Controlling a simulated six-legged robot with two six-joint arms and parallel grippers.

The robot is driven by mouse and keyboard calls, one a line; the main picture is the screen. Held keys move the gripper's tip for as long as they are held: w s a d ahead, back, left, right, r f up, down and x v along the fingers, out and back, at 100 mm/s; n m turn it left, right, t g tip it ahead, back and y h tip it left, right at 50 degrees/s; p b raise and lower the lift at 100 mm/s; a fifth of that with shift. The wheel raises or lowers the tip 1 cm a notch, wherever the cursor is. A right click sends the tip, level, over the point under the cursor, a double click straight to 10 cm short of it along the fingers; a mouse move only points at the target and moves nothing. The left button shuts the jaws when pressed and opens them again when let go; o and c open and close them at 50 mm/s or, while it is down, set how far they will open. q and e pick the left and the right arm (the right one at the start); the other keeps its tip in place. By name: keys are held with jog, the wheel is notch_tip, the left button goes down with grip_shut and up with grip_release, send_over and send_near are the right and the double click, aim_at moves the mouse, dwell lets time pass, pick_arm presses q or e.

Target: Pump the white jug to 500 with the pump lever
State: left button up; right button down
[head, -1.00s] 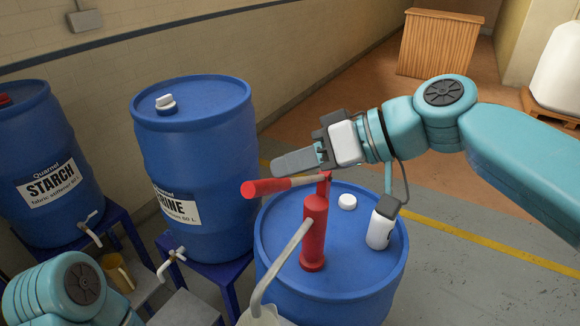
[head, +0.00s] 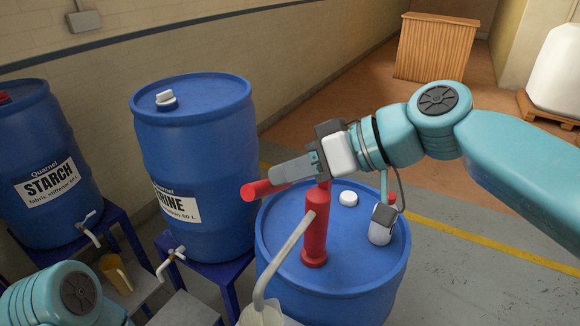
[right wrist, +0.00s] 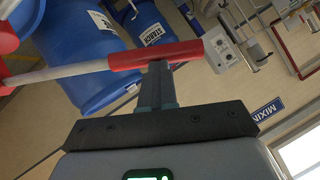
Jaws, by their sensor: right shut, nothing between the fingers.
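The red pump (head: 316,225) stands upright on a blue drum, its pale spout (head: 287,255) running down to the white jug (head: 262,316), which is cut off by the bottom edge. The jug's level and any markings cannot be read. The pump lever's red grip (head: 256,190) points left. My right gripper (head: 275,174) is shut and empty, its fingers over the lever and hiding much of it. In the right wrist view, the closed fingers (right wrist: 157,85) reach the red grip (right wrist: 155,55); contact cannot be confirmed. My left gripper is out of view.
Two labelled blue drums (head: 195,130) (head: 45,150) stand on stands at left. A tan mug (head: 117,275) sits below their taps. Floor on the right is open.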

jog(key=s+a+f+n+t+h+b, duration=0.1)
jog(key=s+f+b, duration=0.1)
jog(key=f+b, duration=0.4)
jog(key=s+a+f+n+b, duration=0.1)
jog(key=f+b, duration=0.4)
jog(key=b, duration=0.2)
jog(key=shift+s+a+f+t+h, duration=0.25)
jog(key=shift+s+f+t+h, duration=0.15)
jog(key=shift+f, duration=0.1)
jog(key=s+d+r+p, duration=0.4)
jog(key=d+r, duration=0.4)
jog(key=r, duration=0.2)
jog(key=shift+s+r, duration=0.25)
jog(key=shift+s, duration=0.05)
jog(key=shift+s, duration=0.15)
